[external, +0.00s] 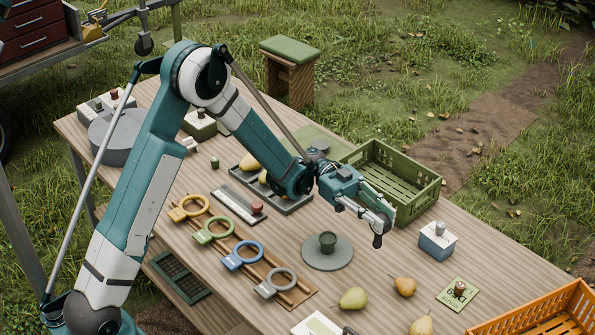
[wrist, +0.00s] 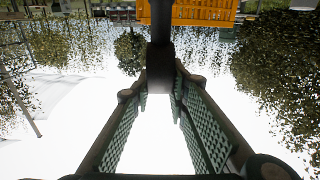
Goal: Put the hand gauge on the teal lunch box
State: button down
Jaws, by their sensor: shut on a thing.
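My gripper (external: 379,222) is above the table, between the green crate and the small blue box. It is shut on a dark, slim object that I take to be the hand gauge (external: 377,241). In the wrist view the dark gauge (wrist: 160,55) stands between the fingertips (wrist: 161,92). Its details are too small to tell. The teal lunch box appears to be the small blue-teal box (external: 436,246) with a pale top and a grey knob-like piece on it. It stands on the table to the right of my gripper, apart from the held object.
A green crate (external: 434,186) stands behind my gripper. A grey disc (external: 313,256) with a dark cup is at lower left. An orange crate (external: 500,328) is at lower right. Ring gauges (external: 242,268) line the left.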

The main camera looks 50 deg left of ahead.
jog(key=w+a+r+n+t+y+p, duration=0.1)
jog(key=a+r+n+t+y, duration=0.45)
jog(key=a, duration=1.65)
jog(key=w+a+n+t+y+p, duration=0.15)
jog(key=a+n+t, duration=0.8)
jog(key=a, duration=1.15)
jog(key=s+a+r+n+t+y, duration=0.1)
jog(key=s+a+t+y, duration=0.2)
jog(key=a, duration=0.4)
jog(key=s+a+n+y, duration=0.1)
jog(key=s+a+y, duration=0.25)
jog(key=a, duration=0.45)
jog(key=s+a+r+n+t+y, duration=0.1)
jog(key=s+a+n+t+y, duration=0.2)
jog(key=a, duration=0.4)
jog(key=s+a+r+n+g+y, duration=0.1)
jog(key=s+a+n+y, duration=0.3)
jog(key=s+a+y, duration=0.4)
jog(key=shift+s+a+r+g+p, duration=0.3)
jog(key=shift+s+a+g, duration=0.3)
jog(key=shift+s+a, duration=3.6)
jog(key=shift+s+d, duration=0.55)
jog(key=shift+d, duration=0.1)
notch_tip(320, 180, down, 6)
jog(key=b, duration=0.3)
jog(key=shift+w+f+b, duration=0.2)
jog(key=shift+f+b, duration=0.05)
jog(key=shift+b, duration=0.05)
